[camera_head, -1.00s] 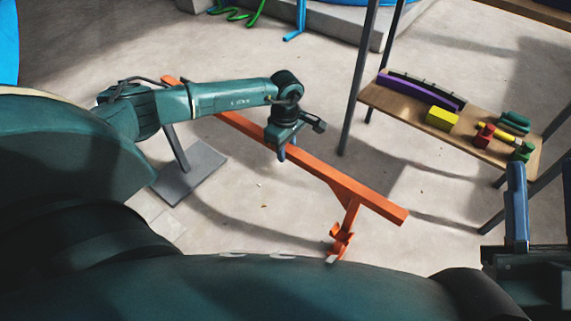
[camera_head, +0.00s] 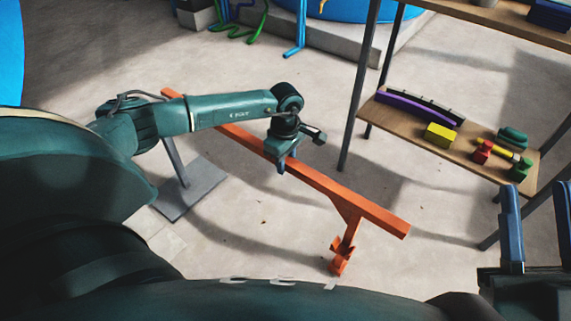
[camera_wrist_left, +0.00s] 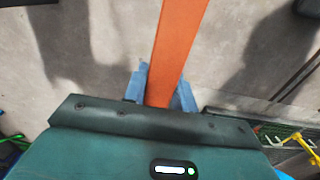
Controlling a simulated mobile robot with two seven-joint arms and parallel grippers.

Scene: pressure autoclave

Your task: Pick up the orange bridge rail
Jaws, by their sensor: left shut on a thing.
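The orange bridge rail (camera_head: 338,190) is a long beam running slantwise from upper left to lower right in the head view. An orange bracket (camera_head: 343,252) hangs under its near right end. My left gripper (camera_head: 284,163) is shut on the beam near its middle. In the left wrist view, the blue fingers of the left gripper (camera_wrist_left: 160,88) sit on both sides of the rail (camera_wrist_left: 178,45). My right gripper (camera_head: 538,220) is at the lower right, its two blue fingers apart with nothing seen between them.
A grey stand with a flat foot (camera_head: 192,190) is under the far left part of the rail. A shelf rack (camera_head: 400,120) at the right carries a purple piece (camera_head: 410,104), a yellow block (camera_head: 440,134) and small coloured parts. Open concrete floor surrounds the rail.

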